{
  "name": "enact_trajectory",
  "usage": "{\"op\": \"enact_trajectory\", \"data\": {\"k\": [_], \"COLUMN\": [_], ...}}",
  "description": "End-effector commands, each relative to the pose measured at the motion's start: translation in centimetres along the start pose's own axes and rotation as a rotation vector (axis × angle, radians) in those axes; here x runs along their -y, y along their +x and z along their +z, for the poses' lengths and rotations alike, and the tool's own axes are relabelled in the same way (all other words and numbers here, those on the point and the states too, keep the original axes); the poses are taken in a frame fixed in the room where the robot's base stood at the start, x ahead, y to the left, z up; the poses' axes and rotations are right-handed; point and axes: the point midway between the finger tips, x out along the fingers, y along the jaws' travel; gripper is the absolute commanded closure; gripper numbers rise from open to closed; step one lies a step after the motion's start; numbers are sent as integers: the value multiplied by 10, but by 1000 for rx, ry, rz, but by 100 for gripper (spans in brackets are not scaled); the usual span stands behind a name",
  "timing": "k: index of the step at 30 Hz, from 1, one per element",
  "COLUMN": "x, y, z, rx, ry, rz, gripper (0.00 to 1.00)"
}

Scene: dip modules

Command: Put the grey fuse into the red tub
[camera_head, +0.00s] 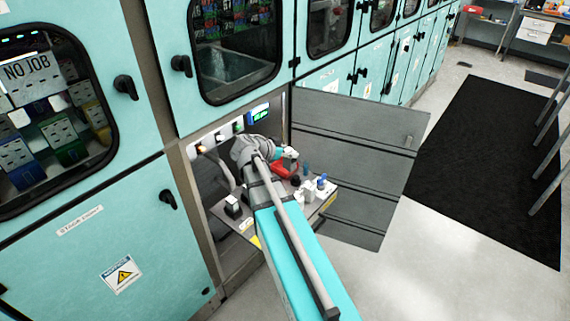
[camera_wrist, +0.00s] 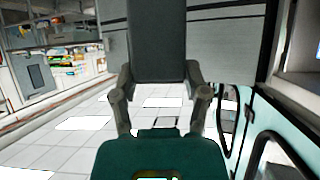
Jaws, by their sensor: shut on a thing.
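My gripper (camera_wrist: 160,88) is shut on a dark grey block, the grey fuse (camera_wrist: 160,42), which stands up between its two fingers in the wrist view. In the head view, my gripper (camera_head: 287,154) is small, at the end of my arm inside the open lower compartment. The grey fuse (camera_head: 290,163) shows there as a small grey patch, by or above the red tub (camera_head: 282,170). My arm and gripper partly hide the tub. I cannot tell whether the fuse touches it. The tub is not seen in the wrist view.
The tub stands on a pull-out shelf (camera_head: 262,211) in the compartment. White and blue items (camera_head: 311,191) stand to its right, and a black-and-white block (camera_head: 233,206) to its left. The open grey door (camera_head: 355,150) bounds the right side. Clear floor lies beyond.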

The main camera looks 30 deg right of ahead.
Motion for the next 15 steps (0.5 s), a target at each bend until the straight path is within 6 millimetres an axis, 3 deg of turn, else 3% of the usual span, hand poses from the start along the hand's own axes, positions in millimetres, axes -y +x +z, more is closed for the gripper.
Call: {"op": "enact_trajectory", "data": {"k": [1, 6, 15], "x": [0, 0, 0], "y": [-7, -13, -15], "z": [-12, -24, -27], "rx": [0, 0, 0], "ry": [0, 0, 0], "rz": [0, 0, 0], "gripper": [98, 98, 98]}}
